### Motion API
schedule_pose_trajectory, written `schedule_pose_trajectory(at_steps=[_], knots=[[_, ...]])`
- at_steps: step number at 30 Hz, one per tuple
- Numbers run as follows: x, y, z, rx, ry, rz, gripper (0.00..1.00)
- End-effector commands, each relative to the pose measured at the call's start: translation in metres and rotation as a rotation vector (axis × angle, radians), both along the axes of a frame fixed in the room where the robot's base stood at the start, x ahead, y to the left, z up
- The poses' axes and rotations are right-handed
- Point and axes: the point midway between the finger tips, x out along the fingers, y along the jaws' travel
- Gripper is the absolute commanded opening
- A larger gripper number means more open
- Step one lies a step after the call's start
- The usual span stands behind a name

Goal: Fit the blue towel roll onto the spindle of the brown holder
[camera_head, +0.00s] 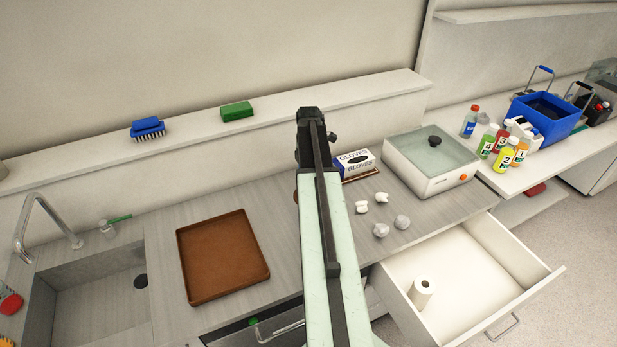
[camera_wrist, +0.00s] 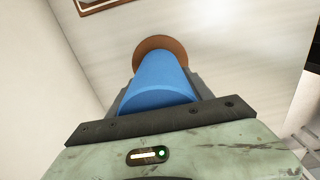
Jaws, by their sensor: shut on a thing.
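In the wrist view, the blue towel roll (camera_wrist: 158,78) is held between the dark jaws of my gripper (camera_wrist: 160,88), which is shut on it. A round brown disc (camera_wrist: 160,44), seemingly the base of the brown holder, shows beyond the roll's far end. The spindle is hidden, and I cannot tell whether the roll is around it or apart from it. In the head view my arm hides the gripper and the roll. Only a small brown edge (camera_head: 296,197), possibly the holder, shows at the arm's left side.
A brown tray (camera_head: 222,254) lies left of my arm beside the sink (camera_head: 95,290). A gloves box (camera_head: 355,161), several small pale objects and a lidded white appliance (camera_head: 432,163) stand to the right. The open drawer (camera_head: 480,262) holds a white roll (camera_head: 421,292).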

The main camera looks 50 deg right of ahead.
Motion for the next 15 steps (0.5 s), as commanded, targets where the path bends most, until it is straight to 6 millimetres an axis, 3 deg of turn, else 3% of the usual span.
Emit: schedule_pose_trajectory(at_steps=[15], knots=[[-0.0003, -0.0001, -0.0062, 0.000, 0.000, 0.000, 0.08]])
